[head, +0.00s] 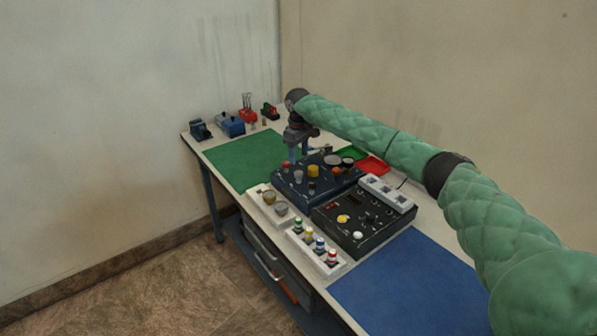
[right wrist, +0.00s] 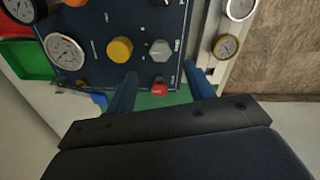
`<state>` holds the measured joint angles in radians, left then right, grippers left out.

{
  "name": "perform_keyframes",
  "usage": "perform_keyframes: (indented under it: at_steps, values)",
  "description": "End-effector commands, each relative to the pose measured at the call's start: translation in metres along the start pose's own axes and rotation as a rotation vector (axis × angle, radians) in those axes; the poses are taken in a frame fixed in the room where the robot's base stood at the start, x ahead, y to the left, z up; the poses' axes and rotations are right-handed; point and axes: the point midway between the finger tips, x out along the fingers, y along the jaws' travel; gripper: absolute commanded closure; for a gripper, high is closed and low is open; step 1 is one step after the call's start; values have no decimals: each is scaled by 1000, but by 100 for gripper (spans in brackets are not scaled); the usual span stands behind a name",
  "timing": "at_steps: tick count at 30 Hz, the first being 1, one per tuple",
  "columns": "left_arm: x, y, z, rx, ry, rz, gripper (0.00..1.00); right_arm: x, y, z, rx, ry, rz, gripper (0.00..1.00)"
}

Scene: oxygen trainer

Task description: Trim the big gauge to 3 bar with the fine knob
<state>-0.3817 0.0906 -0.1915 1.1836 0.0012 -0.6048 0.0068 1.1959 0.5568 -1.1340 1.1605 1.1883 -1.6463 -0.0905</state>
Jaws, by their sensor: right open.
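The dark blue trainer panel (head: 318,190) stands on the table, and it fills the upper part of the right wrist view (right wrist: 95,22). There it carries a round white-faced gauge (right wrist: 65,51), a yellow knob (right wrist: 119,49), a grey knob (right wrist: 160,50) and a red knob (right wrist: 158,87). The labels and the gauge's reading are too small to read, so I cannot tell which knob is the fine one. My right gripper (right wrist: 160,72) is open and empty over the panel's edge. Its fingers show on either side of the red and grey knobs, apparently apart from both. My left gripper is out of view.
A black control box (head: 362,222) stands beside the panel. A white block with gauges (head: 262,208) and a white rack of coloured-top pieces (head: 312,256) line the front edge. Red (head: 373,165) and green trays lie behind. The green mat (head: 240,160) and blue mat (head: 410,285) are clear.

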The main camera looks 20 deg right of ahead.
Motion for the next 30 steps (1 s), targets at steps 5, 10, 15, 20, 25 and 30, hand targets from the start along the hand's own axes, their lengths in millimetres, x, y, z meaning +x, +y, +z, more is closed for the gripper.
perform_keyframes:
  at_steps: [5, 10, 15, 20, 25, 30]
  values:
    - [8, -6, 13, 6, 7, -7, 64, 19, -1, 1, 0, -4, -1, 47]
    - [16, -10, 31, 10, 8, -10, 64, 41, -1, 0, -1, -2, 0, 47]
    - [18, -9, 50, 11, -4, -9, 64, 61, 0, 1, 0, -3, -1, 47]
    - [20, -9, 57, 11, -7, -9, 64, 69, 0, 1, 0, -1, -1, 47]
    - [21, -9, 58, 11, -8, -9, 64, 71, 0, 0, 0, -1, 0, 47]
    - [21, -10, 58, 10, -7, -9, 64, 70, 0, 0, 0, -1, 0, 60]
